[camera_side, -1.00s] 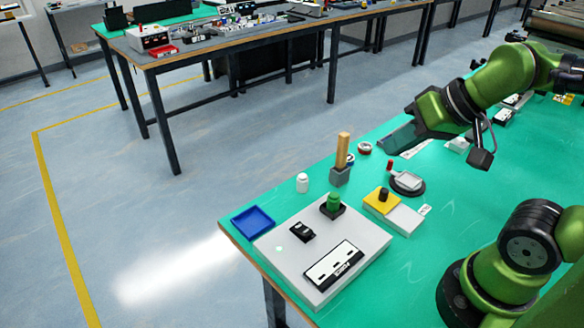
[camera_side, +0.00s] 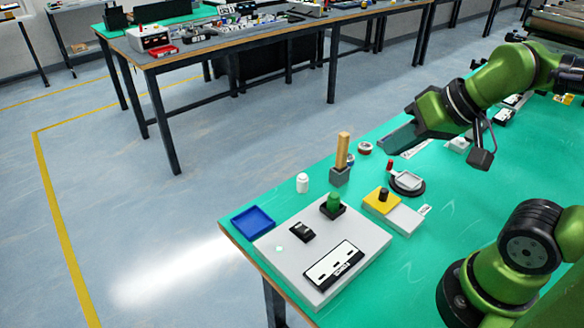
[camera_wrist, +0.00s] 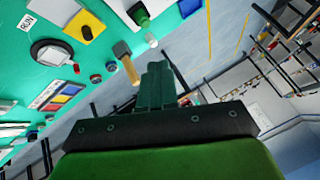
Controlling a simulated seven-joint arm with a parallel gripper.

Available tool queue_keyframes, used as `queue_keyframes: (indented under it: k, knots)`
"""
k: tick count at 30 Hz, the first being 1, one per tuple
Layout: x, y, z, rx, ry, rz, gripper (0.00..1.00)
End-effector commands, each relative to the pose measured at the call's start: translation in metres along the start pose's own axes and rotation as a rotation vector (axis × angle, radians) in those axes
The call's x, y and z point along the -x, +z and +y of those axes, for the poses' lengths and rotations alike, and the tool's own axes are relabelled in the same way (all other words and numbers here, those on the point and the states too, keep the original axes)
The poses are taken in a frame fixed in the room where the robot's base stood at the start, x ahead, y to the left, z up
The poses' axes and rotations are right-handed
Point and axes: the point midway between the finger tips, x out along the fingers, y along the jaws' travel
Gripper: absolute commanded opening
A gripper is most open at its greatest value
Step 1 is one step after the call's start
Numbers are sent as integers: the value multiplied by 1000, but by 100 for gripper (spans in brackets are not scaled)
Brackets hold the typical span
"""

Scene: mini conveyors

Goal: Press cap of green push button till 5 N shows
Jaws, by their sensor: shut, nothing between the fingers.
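The green push button (camera_side: 334,201) sits in a dark square base on the light grey panel (camera_side: 284,264) near the table's front-left corner. Its green cap stands raised. In the wrist view the green button (camera_wrist: 139,14) is at the top, just above my gripper's tips. My gripper (camera_side: 386,146) is shut and empty, held up and tilted at the back of the table, to the right of and well apart from the button. In the wrist view my gripper (camera_wrist: 157,68) points upward in the picture.
A wooden-handled tool stands in a grey block (camera_side: 340,175) between button and gripper. Around it are a white bottle (camera_side: 302,183), a yellow box with black knob (camera_side: 382,200), a round dish with red-topped lever (camera_side: 407,182) and a blue tray (camera_side: 253,222). A black rocker switch (camera_side: 302,232) is beside the button.

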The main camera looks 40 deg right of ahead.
Motion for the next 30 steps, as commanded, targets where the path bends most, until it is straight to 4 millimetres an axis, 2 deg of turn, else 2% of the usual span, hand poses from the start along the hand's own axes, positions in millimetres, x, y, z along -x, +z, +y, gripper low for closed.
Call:
queue_keyframes:
  k: [13,20,23,26,30]
  knots:
    - [0,0,1,-2,2,-1,0]
    - [-22,-3,12,-91,38,-90,0]
    - [-39,-5,16,-286,48,-177,0]
    - [-58,-9,18,-596,65,-271,0]
    - [-82,-17,18,-1111,112,-398,0]
